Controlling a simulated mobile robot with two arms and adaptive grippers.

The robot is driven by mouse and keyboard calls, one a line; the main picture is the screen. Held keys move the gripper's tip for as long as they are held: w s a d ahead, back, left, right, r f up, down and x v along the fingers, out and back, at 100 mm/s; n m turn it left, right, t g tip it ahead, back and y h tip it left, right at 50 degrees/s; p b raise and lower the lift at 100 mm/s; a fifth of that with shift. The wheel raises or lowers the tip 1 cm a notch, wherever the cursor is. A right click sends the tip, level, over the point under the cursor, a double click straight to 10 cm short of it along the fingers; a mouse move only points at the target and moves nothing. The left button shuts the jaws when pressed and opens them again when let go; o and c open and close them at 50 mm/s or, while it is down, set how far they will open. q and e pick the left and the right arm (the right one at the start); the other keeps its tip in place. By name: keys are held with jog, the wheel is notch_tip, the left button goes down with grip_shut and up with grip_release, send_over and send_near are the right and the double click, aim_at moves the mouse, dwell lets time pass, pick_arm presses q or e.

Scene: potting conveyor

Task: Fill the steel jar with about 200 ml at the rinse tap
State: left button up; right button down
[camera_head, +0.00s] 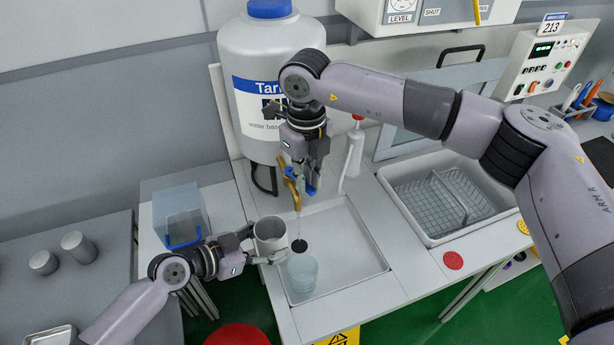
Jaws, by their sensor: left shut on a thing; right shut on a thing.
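The steel jar (272,229) is a grey open-topped cylinder, held upright at the left edge of the white sink tray (360,262). My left gripper (262,246) is shut on it from the left. The brass rinse tap (289,184) sits below the big white tank. My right gripper (311,183) reaches down to it and is shut on its blue handle (312,190), which is partly hidden. A thin pale line, seemingly water, runs from the spout towards the dark drain (299,246), to the right of the jar. The jar's contents cannot be made out.
A translucent pale-blue cup (302,272) stands in the tray just below the drain. A white bottle (354,152) stands behind the tray. A wire-rack basin (448,205) is to the right, a clear bin (181,215) to the left. The tray's right part is free.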

jog(key=shift+r, duration=0.1)
jog(key=c, duration=1.6)
grip_release()
notch_tip(320, 180, up, 12)
